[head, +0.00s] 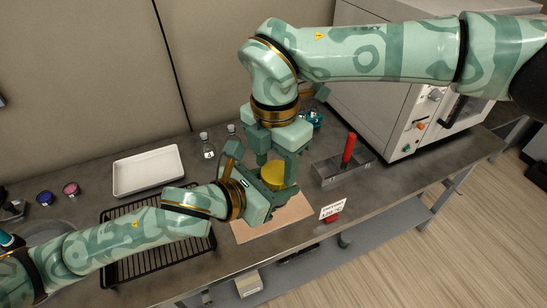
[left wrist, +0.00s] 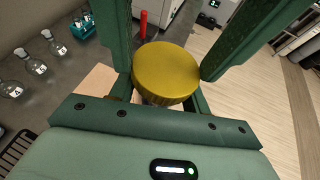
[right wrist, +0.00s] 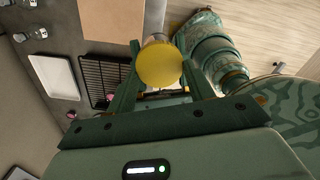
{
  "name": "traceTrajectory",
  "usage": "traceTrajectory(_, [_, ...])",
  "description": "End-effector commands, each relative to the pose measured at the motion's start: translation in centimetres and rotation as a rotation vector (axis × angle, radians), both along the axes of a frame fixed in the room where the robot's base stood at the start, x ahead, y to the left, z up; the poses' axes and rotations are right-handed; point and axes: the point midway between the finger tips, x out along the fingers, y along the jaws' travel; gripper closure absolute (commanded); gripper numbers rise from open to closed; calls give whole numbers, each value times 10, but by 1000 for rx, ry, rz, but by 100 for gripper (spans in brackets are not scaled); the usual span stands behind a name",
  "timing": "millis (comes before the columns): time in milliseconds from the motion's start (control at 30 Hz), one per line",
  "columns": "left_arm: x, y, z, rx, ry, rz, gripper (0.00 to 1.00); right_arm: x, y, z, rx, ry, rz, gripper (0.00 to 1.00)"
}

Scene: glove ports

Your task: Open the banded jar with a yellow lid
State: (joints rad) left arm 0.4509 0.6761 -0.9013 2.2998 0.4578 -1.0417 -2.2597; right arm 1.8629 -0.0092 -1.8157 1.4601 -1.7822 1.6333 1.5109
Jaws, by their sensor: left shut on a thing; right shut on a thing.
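The jar's yellow lid (head: 272,175) shows between my two grippers, above the wooden board. In the left wrist view the lid (left wrist: 166,72) lies in front of my left gripper, whose fingers (left wrist: 165,85) are shut on the jar's body beneath it. The body is mostly hidden by the lid, so its bands cannot be made out. My right gripper (head: 277,165) comes down from above and is shut on the lid. In the right wrist view the lid (right wrist: 160,64) sits between the fingertips, with a bit of the jar body (right wrist: 156,38) behind it. The lid appears to be on the jar.
A wooden board (head: 270,222) lies below. A black wire rack (head: 150,255) and a white tray (head: 147,170) are at left. A red-handled item in a metal holder (head: 349,150), a sign (head: 332,208) and a large grey machine (head: 400,90) are at right. Glass flasks (head: 207,145) stand behind.

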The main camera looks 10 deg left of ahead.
Motion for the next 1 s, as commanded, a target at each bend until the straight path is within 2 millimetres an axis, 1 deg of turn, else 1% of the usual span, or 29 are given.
traceTrajectory(33, [-4, -10, 16, -45, -21, -24, 100, 0, 2, -5, 4, -4, 11, 75])
traceTrajectory(67, [-4, -10, 16, -45, -21, -24, 100, 0, 2, -5, 4, -4, 11, 75])
traceTrajectory(100, [-4, -10, 16, -45, -21, -24, 100, 0, 3, -5, 4, -4, 12, 45])
traceTrajectory(167, [-4, -10, 17, -45, -21, -24, 100, 0, 3, -5, 4, -5, 12, 29])
traceTrajectory(200, [-4, -10, 17, -46, -22, -23, 100, 0, 3, -5, 3, -4, 13, 26])
traceTrajectory(433, [-3, -9, 17, -45, -22, -23, 100, -1, 2, -4, 3, -3, 13, 26])
traceTrajectory(533, [-4, -9, 17, -45, -22, -23, 100, -1, 2, 4, 3, -2, 12, 26])
traceTrajectory(700, [-4, -9, 15, -41, -19, -23, 100, 0, 1, 30, 4, -4, 9, 26])
traceTrajectory(767, [-4, -9, 14, -39, -17, -22, 100, 0, 0, 38, 4, -3, 9, 26])
traceTrajectory(800, [-4, -8, 13, -38, -16, -22, 100, 0, 0, 41, 5, -3, 8, 29])
traceTrajectory(867, [-4, -8, 12, -35, -15, -22, 100, 0, -2, 50, 6, -6, 7, 29])
traceTrajectory(1000, [-4, -8, 11, -33, -12, -21, 100, -2, -9, 76, 7, -19, 7, 29])
